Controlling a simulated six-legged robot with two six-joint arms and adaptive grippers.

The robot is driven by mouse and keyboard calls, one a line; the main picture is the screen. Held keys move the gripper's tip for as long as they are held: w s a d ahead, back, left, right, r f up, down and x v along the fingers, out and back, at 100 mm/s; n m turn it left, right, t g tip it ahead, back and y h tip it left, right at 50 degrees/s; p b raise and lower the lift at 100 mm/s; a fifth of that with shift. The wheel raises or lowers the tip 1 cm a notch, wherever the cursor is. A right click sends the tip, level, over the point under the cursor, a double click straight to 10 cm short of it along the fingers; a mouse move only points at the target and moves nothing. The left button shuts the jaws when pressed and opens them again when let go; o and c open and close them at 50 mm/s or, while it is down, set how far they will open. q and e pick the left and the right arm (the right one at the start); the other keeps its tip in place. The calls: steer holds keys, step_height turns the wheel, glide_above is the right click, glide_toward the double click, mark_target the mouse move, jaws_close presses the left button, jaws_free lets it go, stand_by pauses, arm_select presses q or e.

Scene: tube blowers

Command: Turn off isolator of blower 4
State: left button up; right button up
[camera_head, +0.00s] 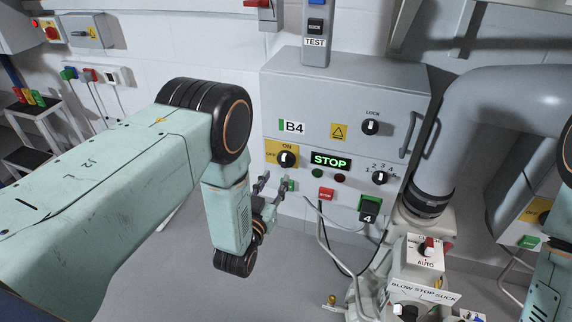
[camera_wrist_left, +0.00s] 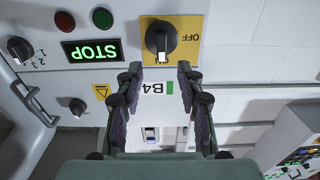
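The B4 cabinet (camera_head: 340,95) has a yellow plate marked ON and OFF with a black isolator knob (camera_head: 287,159). The knob's bar stands about upright, along the direction of the ON label. In the left wrist view, which is upside down, the knob (camera_wrist_left: 161,38) lies just beyond the fingertips, and the OFF label shows beside it. My left gripper (camera_head: 272,186) is just below the knob, its fingers apart. In the left wrist view the gripper (camera_wrist_left: 158,80) is open and empty, the knob roughly in line with the gap. The fingers look clear of it.
A lit STOP display (camera_head: 331,160), a red button (camera_head: 326,194) and a selector knob (camera_head: 380,177) are right of the isolator. A large grey pipe (camera_head: 490,95) and a control post (camera_head: 425,255) stand at the right. My right arm shows at the right edge.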

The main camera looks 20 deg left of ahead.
mark_target(283, 162)
arm_select(q)
steer(key=w+b, duration=0.2)
steer(key=w, duration=0.3)
steer(key=shift+f, duration=0.1)
steer(key=shift+w, duration=0.45)
steer(key=shift+w+a, duration=0.1)
steer(key=shift+w, duration=0.25)
steer(key=shift+w, duration=0.15)
steer(key=c, duration=0.3)
jaws_close()
